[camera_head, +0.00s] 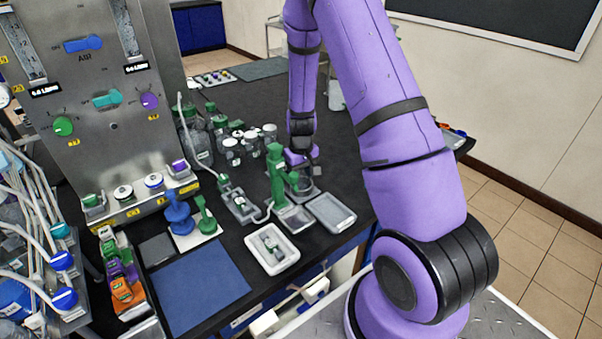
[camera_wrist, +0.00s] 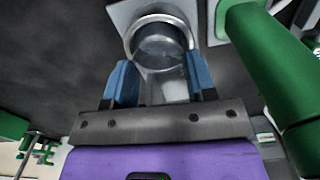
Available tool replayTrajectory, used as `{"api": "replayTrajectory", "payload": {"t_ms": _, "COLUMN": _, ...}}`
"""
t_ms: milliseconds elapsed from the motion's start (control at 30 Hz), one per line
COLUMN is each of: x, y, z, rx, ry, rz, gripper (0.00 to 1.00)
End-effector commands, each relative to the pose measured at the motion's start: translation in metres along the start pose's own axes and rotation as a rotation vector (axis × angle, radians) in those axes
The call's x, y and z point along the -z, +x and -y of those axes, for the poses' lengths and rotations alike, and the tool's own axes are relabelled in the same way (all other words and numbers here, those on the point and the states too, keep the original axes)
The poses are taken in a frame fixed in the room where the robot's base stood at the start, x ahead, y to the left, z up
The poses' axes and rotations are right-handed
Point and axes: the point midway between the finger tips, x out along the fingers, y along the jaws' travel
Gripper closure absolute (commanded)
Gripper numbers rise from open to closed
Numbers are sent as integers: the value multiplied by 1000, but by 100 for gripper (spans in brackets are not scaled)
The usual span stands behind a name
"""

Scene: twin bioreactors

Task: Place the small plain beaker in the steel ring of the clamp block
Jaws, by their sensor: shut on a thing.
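My gripper (camera_head: 301,163) points down beside the green stand on the dark bench. In the wrist view its blue fingertips (camera_wrist: 161,82) are shut on the small clear beaker (camera_wrist: 168,90), one on each side. A shiny round steel ring (camera_wrist: 130,38) shows just beyond the fingertips, over a pale block (camera_wrist: 121,12), with the beaker lined up with it. In the head view the block and ring area (camera_head: 304,194) lies right under my gripper, small and partly hidden. I cannot tell how deep the beaker is in the ring.
A tall green stand (camera_head: 276,172) rises close beside my gripper; its green column (camera_wrist: 262,60) is near the right fingertip in the wrist view. Several jars (camera_head: 232,150) stand to the left. A blue mat (camera_head: 200,287) is clear.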

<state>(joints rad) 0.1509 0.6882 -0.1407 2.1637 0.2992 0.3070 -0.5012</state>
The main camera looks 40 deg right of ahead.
Motion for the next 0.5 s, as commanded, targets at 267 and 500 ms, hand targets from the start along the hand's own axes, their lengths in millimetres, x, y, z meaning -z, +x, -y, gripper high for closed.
{"api": "replayTrajectory", "payload": {"t_ms": 267, "x": 0, "y": 1, "z": 0, "rx": 0, "ry": 0, "rz": 0, "gripper": 23}}
{"api": "replayTrajectory", "payload": {"t_ms": 500, "x": 0, "y": -2, "z": 0, "rx": 0, "ry": 0, "rz": -1, "gripper": 23}}
